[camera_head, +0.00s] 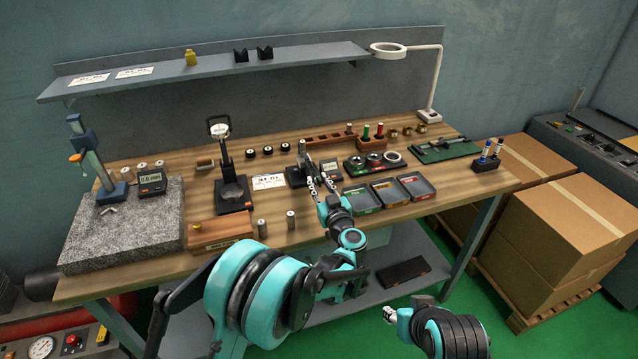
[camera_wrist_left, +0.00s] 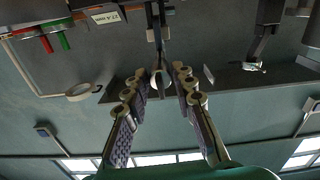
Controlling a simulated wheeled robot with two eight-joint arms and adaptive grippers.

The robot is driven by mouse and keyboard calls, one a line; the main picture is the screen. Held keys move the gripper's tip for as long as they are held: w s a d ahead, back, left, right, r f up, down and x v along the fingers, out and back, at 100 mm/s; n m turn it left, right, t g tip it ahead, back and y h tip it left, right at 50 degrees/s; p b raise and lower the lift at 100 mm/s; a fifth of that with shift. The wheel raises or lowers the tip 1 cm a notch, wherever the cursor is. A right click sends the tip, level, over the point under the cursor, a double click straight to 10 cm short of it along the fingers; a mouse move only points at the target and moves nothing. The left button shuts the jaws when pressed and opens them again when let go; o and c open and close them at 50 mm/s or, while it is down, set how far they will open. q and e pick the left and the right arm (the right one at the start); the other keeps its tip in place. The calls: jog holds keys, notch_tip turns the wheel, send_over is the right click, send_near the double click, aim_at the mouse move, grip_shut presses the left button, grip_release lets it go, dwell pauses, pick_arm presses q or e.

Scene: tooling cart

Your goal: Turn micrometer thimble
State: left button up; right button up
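In the left wrist view, the two fingers of this gripper (camera_wrist_left: 158,84) are spread apart. A pale rounded end (camera_wrist_left: 156,79), which looks like the thimble, shows in the gap between them, below a dark upright; contact is not clear.
Three small trays (camera_head: 390,192) lie right of the left gripper. A black gauge stand (camera_head: 232,194) and a wooden block (camera_head: 220,232) are to its left. A granite plate (camera_head: 140,228) is at the far left. A ring lamp (camera_head: 388,50) hangs behind.

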pick_arm(q)
jog(key=v, duration=1.2)
